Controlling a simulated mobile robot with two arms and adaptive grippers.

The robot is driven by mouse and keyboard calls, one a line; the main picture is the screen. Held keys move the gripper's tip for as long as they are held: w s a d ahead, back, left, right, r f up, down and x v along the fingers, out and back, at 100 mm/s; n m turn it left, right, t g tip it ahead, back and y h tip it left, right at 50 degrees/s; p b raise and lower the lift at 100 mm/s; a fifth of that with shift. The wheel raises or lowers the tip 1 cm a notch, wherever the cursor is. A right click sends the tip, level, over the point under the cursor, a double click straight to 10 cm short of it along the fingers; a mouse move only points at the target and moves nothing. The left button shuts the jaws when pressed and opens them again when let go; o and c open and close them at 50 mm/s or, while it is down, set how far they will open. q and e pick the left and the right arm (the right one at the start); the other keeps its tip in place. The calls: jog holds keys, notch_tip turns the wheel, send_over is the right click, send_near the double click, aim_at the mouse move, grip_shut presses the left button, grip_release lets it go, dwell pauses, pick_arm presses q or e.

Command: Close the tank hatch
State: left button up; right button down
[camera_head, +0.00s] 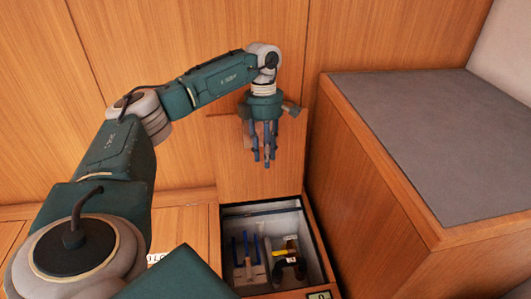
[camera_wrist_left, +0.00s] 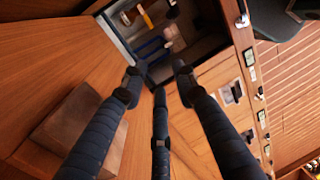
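The tank hatch is a wooden lid (camera_head: 232,172) standing raised at the back edge of an open tank compartment (camera_head: 314,248). The compartment has light inner walls and a dark rim; it also shows at the top of the left wrist view (camera_wrist_left: 112,37). My left gripper (camera_head: 263,162) hangs fingers down in front of the lid's upper part and hides some of it. Its dark blue fingers (camera_wrist_left: 157,82) are spread with nothing between them. I cannot tell whether they touch the lid. My right gripper is not in view.
Inside the compartment are blue parts (camera_head: 257,248) and a dark fitting with a yellow part (camera_head: 287,254). A tall wooden box with a grey top (camera_head: 430,130) stands close on the right. A wood-panelled wall (camera_head: 140,45) rises behind. Labelled floor panels (camera_wrist_left: 215,80) run beside the compartment.

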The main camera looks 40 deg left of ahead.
pick_arm(q)
notch_tip(320, 180, up, 12)
jog(key=w+a, duration=0.1)
jog(key=shift+w+a, duration=0.15)
jog(key=shift+a, duration=0.15)
jog(key=shift+f, duration=0.1)
